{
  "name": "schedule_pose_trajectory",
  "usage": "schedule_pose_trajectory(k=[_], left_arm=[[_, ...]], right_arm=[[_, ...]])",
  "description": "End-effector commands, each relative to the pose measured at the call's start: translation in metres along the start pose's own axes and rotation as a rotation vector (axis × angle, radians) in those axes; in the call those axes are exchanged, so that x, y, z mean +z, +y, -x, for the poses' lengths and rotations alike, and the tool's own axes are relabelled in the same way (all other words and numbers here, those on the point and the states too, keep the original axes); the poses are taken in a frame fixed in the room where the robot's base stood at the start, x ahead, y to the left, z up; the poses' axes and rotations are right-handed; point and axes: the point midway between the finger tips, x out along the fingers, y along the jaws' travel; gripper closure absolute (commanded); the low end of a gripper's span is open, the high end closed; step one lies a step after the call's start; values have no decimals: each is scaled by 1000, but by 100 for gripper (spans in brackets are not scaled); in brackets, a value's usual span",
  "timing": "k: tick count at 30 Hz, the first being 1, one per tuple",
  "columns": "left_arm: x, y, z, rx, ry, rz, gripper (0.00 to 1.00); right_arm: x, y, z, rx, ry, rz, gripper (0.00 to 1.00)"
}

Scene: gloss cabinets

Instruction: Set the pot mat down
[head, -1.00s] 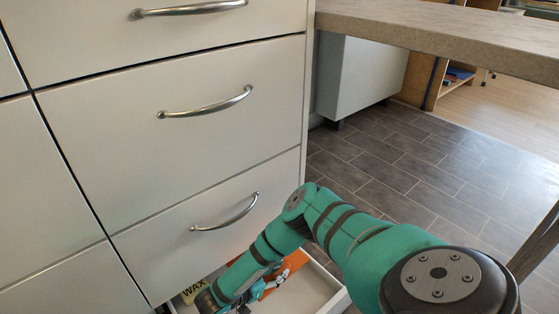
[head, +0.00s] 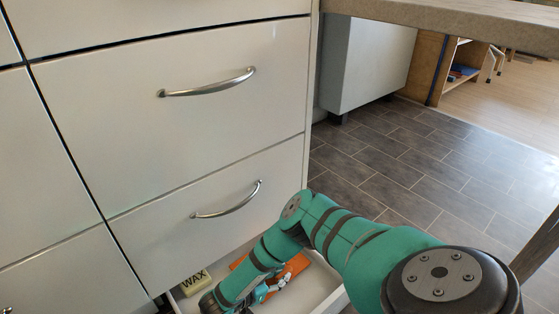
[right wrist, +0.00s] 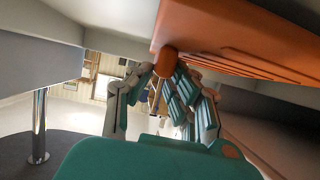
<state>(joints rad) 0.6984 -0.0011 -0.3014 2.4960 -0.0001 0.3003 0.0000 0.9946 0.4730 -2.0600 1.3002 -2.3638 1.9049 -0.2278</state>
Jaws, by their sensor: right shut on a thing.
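The orange pot mat (head: 297,266) is in the open bottom drawer (head: 325,297) in the head view, partly hidden by my right arm. It is large across the upper right of the right wrist view (right wrist: 245,45), with a round orange knob at its near edge. My right gripper (right wrist: 168,80) is shut on the mat at that knob. In the head view the right gripper (head: 276,286) is low inside the drawer, mostly behind the arm. I cannot tell whether the mat touches the drawer floor. My left gripper is not in view.
A pale block marked WAX (head: 195,282) lies in the drawer left of my arm. Closed white drawer fronts (head: 180,130) with metal handles rise above it. A grey worktop (head: 450,22) overhangs at the upper right. The dark tiled floor (head: 400,160) is clear.

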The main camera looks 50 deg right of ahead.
Motion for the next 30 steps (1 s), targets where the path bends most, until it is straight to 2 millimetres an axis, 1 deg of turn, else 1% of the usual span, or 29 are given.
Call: schedule_pose_trajectory(k=[4, 17, 28, 29, 30], left_arm=[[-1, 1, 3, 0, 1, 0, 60], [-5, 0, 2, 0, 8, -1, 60], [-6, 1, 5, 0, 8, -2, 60], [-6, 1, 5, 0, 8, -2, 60], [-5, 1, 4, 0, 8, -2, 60]], right_arm=[[5, 0, -2, 0, 1, -1, 100], [6, 0, -2, 0, 0, -1, 100], [11, 0, -4, 0, 0, -1, 100], [10, 0, -4, 0, 0, -1, 81], [10, 0, -4, 0, 0, -1, 76]])
